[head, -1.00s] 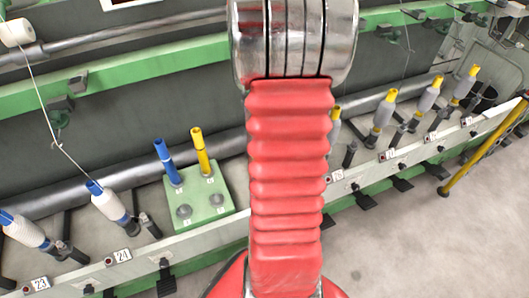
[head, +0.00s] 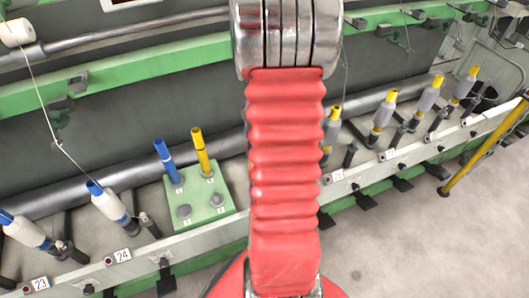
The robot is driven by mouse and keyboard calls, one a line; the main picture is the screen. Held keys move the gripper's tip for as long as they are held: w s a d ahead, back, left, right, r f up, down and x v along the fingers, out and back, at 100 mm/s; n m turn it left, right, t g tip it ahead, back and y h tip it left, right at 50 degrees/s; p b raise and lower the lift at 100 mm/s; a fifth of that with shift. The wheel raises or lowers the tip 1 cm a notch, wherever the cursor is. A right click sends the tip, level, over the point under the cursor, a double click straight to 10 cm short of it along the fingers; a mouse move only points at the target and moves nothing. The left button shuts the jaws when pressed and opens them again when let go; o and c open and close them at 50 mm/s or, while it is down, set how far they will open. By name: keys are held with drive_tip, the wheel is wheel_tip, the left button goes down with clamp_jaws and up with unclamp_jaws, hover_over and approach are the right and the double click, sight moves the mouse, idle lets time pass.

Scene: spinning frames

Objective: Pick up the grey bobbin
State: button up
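Several grey bobbins with yellow tops stand on spindles along the machine at the right. The nearest grey bobbin (head: 331,126) is just right of my red arm, partly beside its edge. Others are a second grey bobbin (head: 384,110), a third grey bobbin (head: 429,96) and one farther right (head: 464,84). I cannot tell which one the task means. My gripper is not in view; only my red ribbed arm and its metal joint show, covering the middle of the picture.
A green block (head: 208,204) holds a blue tube (head: 167,160) and a yellow tube (head: 201,152). White bobbins with blue tops (head: 107,202) stand at the left. A yellow bar (head: 485,147) slants at the right. Bare floor (head: 415,245) lies in front.

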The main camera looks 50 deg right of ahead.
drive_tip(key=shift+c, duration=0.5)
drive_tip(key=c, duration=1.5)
